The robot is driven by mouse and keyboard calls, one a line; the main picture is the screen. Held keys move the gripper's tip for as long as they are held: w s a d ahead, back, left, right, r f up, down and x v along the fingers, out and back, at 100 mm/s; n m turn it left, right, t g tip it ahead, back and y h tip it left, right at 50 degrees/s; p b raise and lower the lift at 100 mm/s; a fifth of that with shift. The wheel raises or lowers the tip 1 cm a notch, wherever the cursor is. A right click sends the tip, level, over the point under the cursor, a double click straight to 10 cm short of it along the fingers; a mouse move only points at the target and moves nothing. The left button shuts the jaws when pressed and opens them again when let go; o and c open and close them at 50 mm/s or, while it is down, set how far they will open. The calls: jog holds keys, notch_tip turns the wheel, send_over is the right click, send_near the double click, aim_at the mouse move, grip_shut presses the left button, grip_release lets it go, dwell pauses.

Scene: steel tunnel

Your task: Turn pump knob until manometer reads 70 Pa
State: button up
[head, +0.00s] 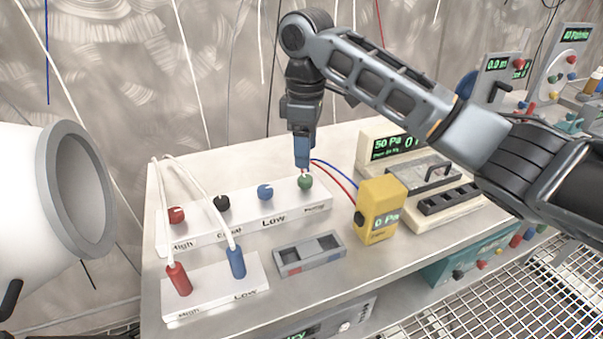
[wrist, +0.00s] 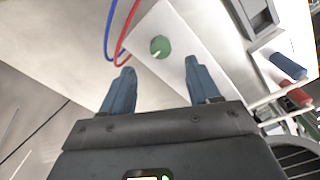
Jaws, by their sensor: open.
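The pump knob is the green knob (head: 305,182) at the right end of a white panel (head: 245,224); in the wrist view the green knob (wrist: 160,46) shows a pale pointer mark. My gripper (head: 303,168) points down just above it in the head view. In the wrist view my gripper (wrist: 158,78) has its two blue fingers apart, with the knob ahead between their lines. The yellow manometer (head: 379,212) stands to the right of the panel and its display seems to read 0 Pa. A beige device (head: 384,147) behind it shows 50 Pa, its display partly hidden by my arm.
The white panel also bears red (head: 176,215), black (head: 222,202) and blue (head: 265,191) knobs. Red and blue hoses (head: 338,174) run beside the green knob. A grey tray (head: 309,253) lies in front. A white box with red and blue plugs (head: 215,286) stands front left.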

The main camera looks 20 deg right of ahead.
aim_at(305, 178)
notch_tip(305, 178, down, 7)
jog(key=shift+r, duration=0.1)
dwell(0.3)
jog(key=c, duration=1)
